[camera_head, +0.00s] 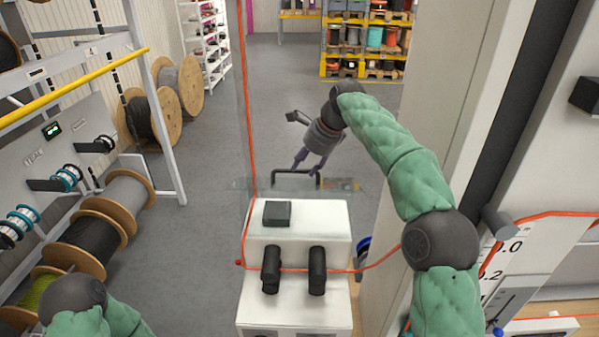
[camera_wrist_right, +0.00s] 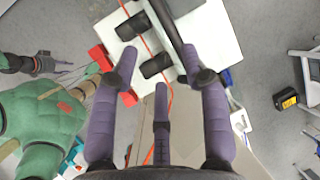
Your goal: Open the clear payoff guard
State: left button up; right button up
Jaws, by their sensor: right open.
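The clear payoff guard (camera_head: 343,186) shows in the head view as a faint see-through strip behind the white cabinet (camera_head: 322,218). A black bar handle (camera_head: 296,173) stands at this strip. My right gripper (camera_head: 307,167) is open at the handle, its purple fingers pointing down. In the right wrist view a dark bar (camera_wrist_right: 168,22) runs close to the right-hand finger of the open gripper (camera_wrist_right: 160,65); contact is unclear. My left gripper is outside the head view; it shows small at the left in the wrist view (camera_wrist_right: 72,68), its opening unclear.
Two black rollers (camera_head: 271,269) and a dark box (camera_head: 277,213) sit on the cabinet. An orange cable (camera_head: 343,271) crosses it. A reel rack (camera_head: 100,215) stands left and a pale post (camera_head: 425,120) right.

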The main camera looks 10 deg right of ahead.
jog(key=v, duration=0.6)
jog(key=shift+r, duration=0.3)
jog(key=shift+s+d, duration=0.1)
